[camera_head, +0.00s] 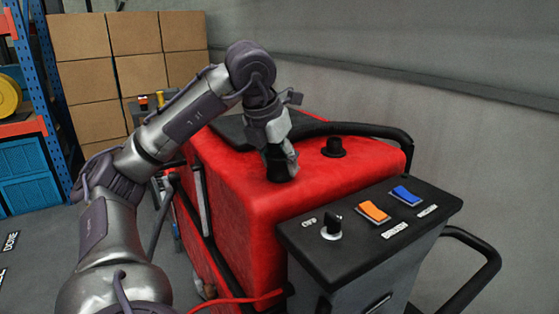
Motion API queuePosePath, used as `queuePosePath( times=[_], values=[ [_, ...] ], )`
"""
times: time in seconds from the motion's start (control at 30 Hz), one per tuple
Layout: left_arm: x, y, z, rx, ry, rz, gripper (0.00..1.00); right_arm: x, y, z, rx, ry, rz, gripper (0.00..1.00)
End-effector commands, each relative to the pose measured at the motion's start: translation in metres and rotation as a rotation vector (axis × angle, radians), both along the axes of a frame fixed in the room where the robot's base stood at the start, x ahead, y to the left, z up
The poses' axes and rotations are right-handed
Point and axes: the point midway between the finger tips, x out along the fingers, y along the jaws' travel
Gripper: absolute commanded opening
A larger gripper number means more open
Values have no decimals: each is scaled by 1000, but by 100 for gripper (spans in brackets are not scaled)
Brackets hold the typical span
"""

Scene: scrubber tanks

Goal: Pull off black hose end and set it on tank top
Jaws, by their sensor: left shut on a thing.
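The red tank (240,205) stands in the middle of the head view. The black hose (370,129) curves over the tank's back right edge and runs left along the top, passing behind my left gripper. My left gripper (281,168) points down at the tank top and is shut on a black piece, which looks like the black hose end (277,172). That piece is at or just above the red surface; I cannot tell whether it touches. A short black port (334,147) stands bare on the tank top to the right. My right gripper is not in view.
A dark control panel (370,225) with a knob, an orange switch and a blue switch is at the front right. A black handle bar (485,270) is beyond it. Cardboard boxes (130,60) and a blue rack (48,90) stand behind left. A grey wall is close behind.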

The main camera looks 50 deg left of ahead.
Motion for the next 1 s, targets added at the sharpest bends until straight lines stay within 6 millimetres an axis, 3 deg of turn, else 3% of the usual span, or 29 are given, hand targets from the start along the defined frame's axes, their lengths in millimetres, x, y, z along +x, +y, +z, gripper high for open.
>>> queuePosePath(
  times=[0.07, 0.1, 0.27, 0.5, 0.63, 1.0],
  values=[
    [0, 0, 0, 0, -1, 0, 12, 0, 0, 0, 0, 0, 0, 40],
    [0, 0, 0, 0, -1, 0, 54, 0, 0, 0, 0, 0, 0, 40],
    [0, 0, 0, 0, -1, 0, 80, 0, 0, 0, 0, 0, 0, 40],
    [0, 0, 0, 0, -1, 0, 81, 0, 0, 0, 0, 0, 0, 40],
    [0, 0, 0, 0, 0, 0, 100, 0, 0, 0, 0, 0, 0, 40],
    [0, 0, 2, 0, 0, 0, 100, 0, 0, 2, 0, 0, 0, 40]
  ],
)
